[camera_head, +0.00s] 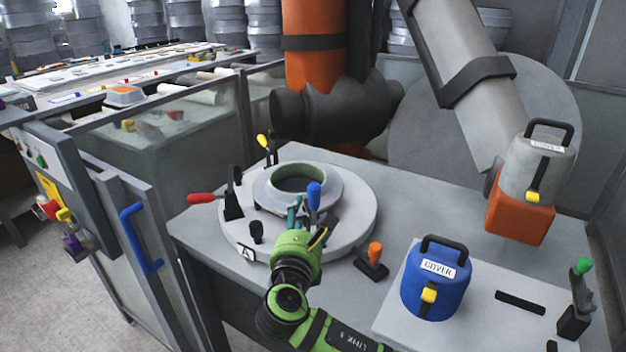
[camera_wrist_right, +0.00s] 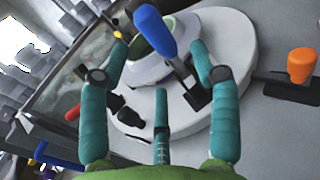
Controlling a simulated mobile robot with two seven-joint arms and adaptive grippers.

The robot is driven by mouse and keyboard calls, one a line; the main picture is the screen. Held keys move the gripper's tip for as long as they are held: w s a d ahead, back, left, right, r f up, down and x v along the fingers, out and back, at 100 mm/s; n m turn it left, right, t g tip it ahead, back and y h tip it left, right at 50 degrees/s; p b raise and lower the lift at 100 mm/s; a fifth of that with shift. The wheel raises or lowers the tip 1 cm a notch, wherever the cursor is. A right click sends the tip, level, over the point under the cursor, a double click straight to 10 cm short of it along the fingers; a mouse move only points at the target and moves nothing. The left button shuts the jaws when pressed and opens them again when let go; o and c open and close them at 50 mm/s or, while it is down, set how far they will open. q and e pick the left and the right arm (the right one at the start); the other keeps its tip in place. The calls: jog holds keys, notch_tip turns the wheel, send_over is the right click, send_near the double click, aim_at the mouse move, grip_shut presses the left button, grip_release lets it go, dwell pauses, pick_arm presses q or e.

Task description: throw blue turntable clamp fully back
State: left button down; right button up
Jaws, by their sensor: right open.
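The blue turntable clamp handle (camera_head: 314,195) stands upright at the near right side of the round grey turntable (camera_head: 365,208). In the right wrist view the blue handle (camera_wrist_right: 155,30) rises from a dark clamp base, beyond the fingers. My right gripper (camera_head: 300,212) is at the front of the turntable, close to the blue handle. Its teal fingers (camera_wrist_right: 160,85) are spread apart, with the handle showing between them; I cannot tell whether any finger touches it. Part of the clamp base is hidden behind the gripper in the head view. My left gripper is not in view.
A red-handled clamp (camera_head: 203,199) and a yellow-handled clamp (camera_head: 264,143) stand on the turntable's left and back. An orange-handled clamp (camera_head: 374,254) is on the table to the right. A blue COVER canister (camera_head: 437,290) stands farther right, and a green-handled clamp (camera_head: 581,268) beyond it.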

aim_at(310, 199)
jog(key=shift+w+r, duration=0.3)
jog(key=shift+r, duration=0.35)
jog(key=shift+w+d+r, duration=0.1)
jog(key=shift+w+r, duration=0.05)
jog(key=shift+w, duration=0.15)
jog(key=shift+p+x, duration=0.3)
jog(key=shift+x, duration=2.2)
jog(key=shift+w, duration=0.1)
grip_shut()
